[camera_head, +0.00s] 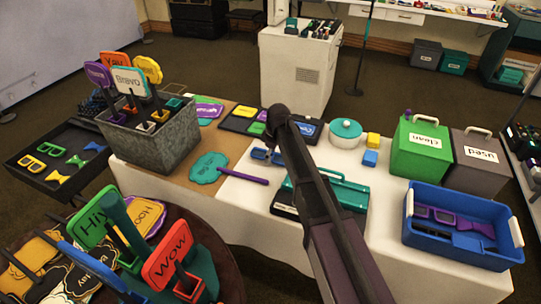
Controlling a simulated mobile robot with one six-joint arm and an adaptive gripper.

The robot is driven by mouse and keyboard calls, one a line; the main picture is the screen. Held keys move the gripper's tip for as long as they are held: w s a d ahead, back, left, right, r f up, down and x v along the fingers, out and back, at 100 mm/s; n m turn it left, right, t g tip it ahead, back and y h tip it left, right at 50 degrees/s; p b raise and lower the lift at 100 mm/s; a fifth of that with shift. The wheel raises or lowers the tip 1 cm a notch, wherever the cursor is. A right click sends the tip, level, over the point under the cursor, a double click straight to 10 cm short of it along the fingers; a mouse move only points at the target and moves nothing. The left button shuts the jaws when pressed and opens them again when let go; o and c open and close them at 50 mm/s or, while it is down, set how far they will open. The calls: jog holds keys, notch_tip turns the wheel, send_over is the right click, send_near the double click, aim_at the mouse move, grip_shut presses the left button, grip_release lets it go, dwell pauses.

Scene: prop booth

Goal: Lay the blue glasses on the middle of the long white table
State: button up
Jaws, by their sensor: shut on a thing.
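The blue glasses (259,154) are at the left part of the long white table (395,205), between the teal paddle sign and the teal-lidded case. My arm reaches up from the bottom edge, and its dark end hangs over them. My gripper (270,144) is small and mostly hidden behind my own arm. It is shut on the blue glasses. I cannot tell whether the glasses touch the cloth or hang just above it.
The teal-lidded case (348,192), a teal pot (345,128), yellow and blue blocks (371,157), a green bin (418,150), a grey bin (478,165) and a blue crate (463,205) crowd the table. A teal paddle sign (208,168) lies left. Bare cloth shows around the case.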

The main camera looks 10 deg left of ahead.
aim_at(275, 157)
jog(key=o, duration=1)
jog(key=shift+f, duration=0.1)
jog(key=shift+o, duration=0.2)
jog(key=shift+r, duration=0.2)
notch_tip(275, 157, up, 12)
jog(key=d+p, duration=0.1)
jog(key=p, duration=1.1)
jog(key=shift+d, duration=0.4)
jog(key=shift+s+f, duration=0.1)
jog(key=s+d+m, duration=0.5)
jog(key=s+d, duration=0.1)
jog(key=d, duration=0.5)
jog(key=s+d+m+h, duration=0.1)
jog(key=s+d+m, duration=0.5)
jog(key=d, duration=0.6)
jog(key=s+d+m, duration=0.5)
jog(key=s+d, duration=0.3)
jog(key=d, duration=0.3)
jog(key=shift+d+h, duration=0.4)
jog(key=shift+f, duration=0.1)
